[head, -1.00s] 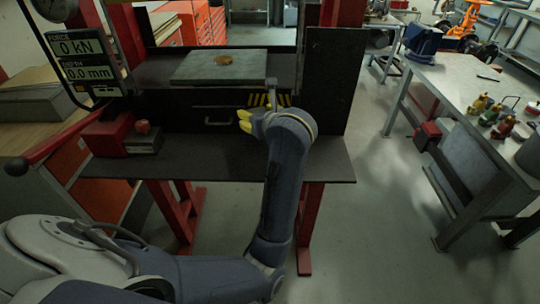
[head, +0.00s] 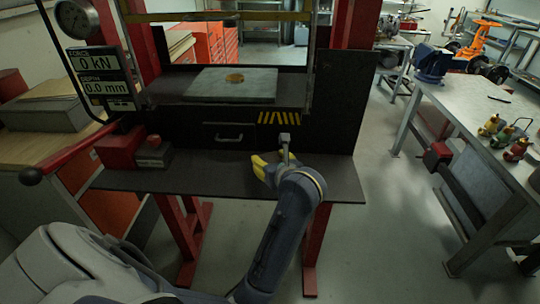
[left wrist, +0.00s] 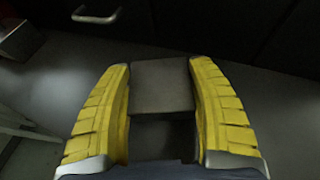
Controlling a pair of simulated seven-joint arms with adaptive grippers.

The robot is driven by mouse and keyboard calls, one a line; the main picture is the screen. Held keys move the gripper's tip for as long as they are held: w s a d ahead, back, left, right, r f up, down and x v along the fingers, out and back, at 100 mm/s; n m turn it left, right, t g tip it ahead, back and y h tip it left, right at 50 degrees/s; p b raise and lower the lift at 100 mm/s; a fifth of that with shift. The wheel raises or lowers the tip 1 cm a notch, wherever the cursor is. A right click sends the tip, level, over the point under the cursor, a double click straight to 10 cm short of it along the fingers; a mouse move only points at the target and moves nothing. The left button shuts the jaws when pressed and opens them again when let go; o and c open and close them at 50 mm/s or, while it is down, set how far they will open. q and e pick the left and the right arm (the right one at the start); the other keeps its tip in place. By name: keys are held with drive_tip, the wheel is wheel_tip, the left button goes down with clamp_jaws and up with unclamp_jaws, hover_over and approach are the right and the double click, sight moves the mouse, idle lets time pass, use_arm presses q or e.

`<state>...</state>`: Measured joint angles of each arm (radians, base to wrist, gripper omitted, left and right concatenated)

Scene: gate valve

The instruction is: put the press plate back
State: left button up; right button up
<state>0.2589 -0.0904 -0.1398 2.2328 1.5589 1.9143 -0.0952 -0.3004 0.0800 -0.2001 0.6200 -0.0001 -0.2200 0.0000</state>
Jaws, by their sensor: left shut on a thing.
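My left gripper (head: 272,168) has yellow fingers and hangs over the front right part of the dark bench. In the left wrist view its fingers (left wrist: 163,115) are shut on a flat grey piece, which looks like the press plate (left wrist: 162,82). A small grey upright part (head: 284,142) shows just beyond the fingers in the head view; I cannot tell if it is the same piece. My right gripper is not in view.
The press has red uprights (head: 342,40), a readout (head: 98,75) and a gauge (head: 75,18) on the left. A red box (head: 118,150) stands on the bench's left. A drawer handle (head: 228,139) and striped label (head: 279,118) mark the front panel. The bench middle is clear.

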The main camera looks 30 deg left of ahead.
use_arm(q)
drive_tip(key=shift+f, duration=1.15)
drive_tip(key=shift+f, duration=0.1)
drive_tip(key=o, duration=1.6)
drive_tip(key=shift+f, duration=0.15)
drive_tip(key=shift+c, duration=0.2)
drive_tip(key=shift+r, duration=0.2)
drive_tip(key=shift+v, duration=2.05)
